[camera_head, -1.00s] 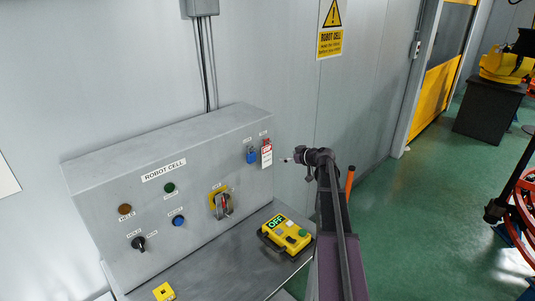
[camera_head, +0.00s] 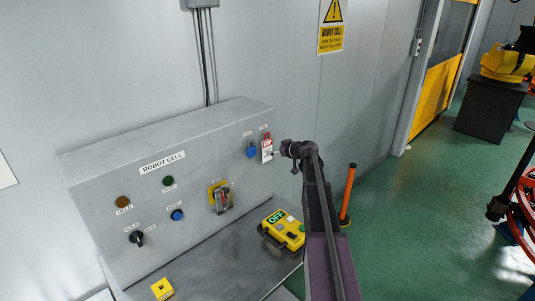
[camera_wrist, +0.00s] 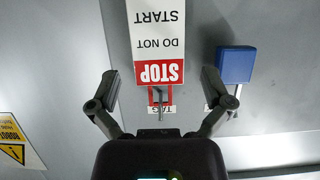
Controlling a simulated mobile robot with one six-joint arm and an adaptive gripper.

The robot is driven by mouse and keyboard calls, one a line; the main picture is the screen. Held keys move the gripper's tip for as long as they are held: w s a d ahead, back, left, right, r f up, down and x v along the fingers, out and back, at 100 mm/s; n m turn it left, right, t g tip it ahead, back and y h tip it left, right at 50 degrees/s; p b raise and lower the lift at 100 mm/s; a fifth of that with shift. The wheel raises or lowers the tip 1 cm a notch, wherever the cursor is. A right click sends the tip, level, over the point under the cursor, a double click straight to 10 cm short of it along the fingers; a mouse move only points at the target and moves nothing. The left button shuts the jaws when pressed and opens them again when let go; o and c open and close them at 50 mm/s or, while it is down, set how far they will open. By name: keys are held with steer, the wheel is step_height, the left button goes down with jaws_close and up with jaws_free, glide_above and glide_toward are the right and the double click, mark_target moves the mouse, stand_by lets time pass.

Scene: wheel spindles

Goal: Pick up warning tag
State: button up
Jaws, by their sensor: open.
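The warning tag (camera_head: 267,151) is a white card with a red band. It hangs on the right end of the control panel's sloped face. My gripper (camera_wrist: 157,85) is open, with one finger on each side of the tag's STOP end and hook, apart from both sides. In the head view my gripper (camera_head: 278,152) is close to the tag from the right.
A blue padlock (camera_wrist: 236,64) hangs beside the tag, close to one finger; it also shows in the head view (camera_head: 252,152). A yellow box with an "OFF" display (camera_head: 284,230) sits on the panel's shelf. An orange post (camera_head: 348,191) stands on the floor to the right.

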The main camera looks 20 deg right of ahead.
mark_target(268, 149)
steer(key=shift+w+a+f, duration=0.1)
steer(key=shift+w, duration=0.15)
steer(key=shift+w, duration=0.1)
steer(key=shift+b+x, duration=0.95)
steer(key=shift+x, duration=1.55)
steer(key=c, duration=0.7)
